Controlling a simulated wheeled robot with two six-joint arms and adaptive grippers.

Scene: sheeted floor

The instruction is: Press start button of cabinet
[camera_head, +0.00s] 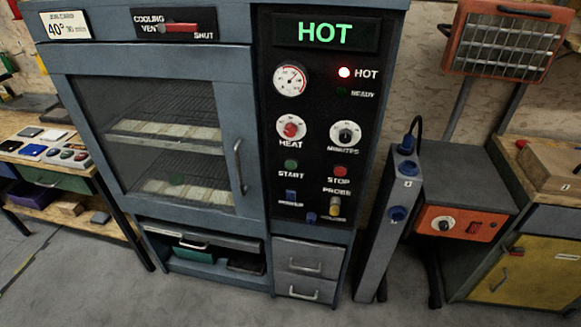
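The cabinet (160,62) is blue-grey with a glass door (160,140) on its left and a black control panel (268,130) on its right. The door looks shut, with wire racks and pale slabs behind the glass. The green start button (291,163) sits above the label START, left of the red stop button (340,170). The display (325,33) reads HOT in green, and the red HOT lamp (344,72) is lit. The READY lamp (341,92) looks dark. Neither of my grippers is in view.
The panel also has a gauge (290,80), a heat knob (291,128) and a minutes knob (345,133). A cooling vent slider (181,27) is above the door. A grey post (390,235) and orange-fronted unit (458,223) stand at right. Grey floor in front is clear.

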